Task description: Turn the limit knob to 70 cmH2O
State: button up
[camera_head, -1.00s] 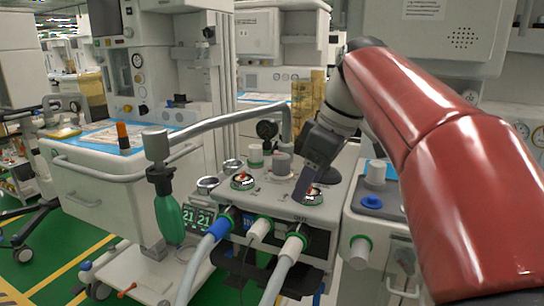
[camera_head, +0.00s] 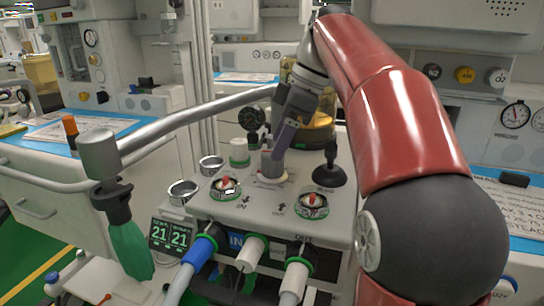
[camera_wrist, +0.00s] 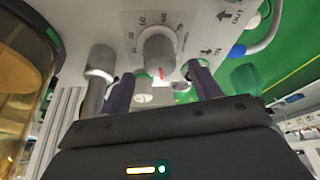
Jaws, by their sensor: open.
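The limit knob (camera_head: 268,165) is a grey ribbed cylinder upright on the white top panel of the breathing unit, between and behind two domed valves. In the wrist view the knob (camera_wrist: 158,50) shows a red mark at its near edge and a printed scale around it; the exact setting is not legible. My gripper (camera_head: 279,152) reaches down beside the knob, partly overlapping it in the head view. In the wrist view my gripper (camera_wrist: 160,86) has its two dark fingers apart, with the knob ahead of the gap between them. Contact is not clear.
The domed valves (camera_head: 226,188) and (camera_head: 312,205) stand in front of the knob. A white cylinder with a green base (camera_head: 239,152), a round gauge (camera_head: 251,117) and a black post (camera_head: 330,170) stand close around. A grey pipe (camera_head: 200,122) crosses at left.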

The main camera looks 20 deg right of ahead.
aim_at(273, 163)
jog(key=x, duration=0.4)
jog(key=shift+f+b, duration=0.1)
jog(key=shift+b, duration=0.25)
jog(key=c, duration=1)
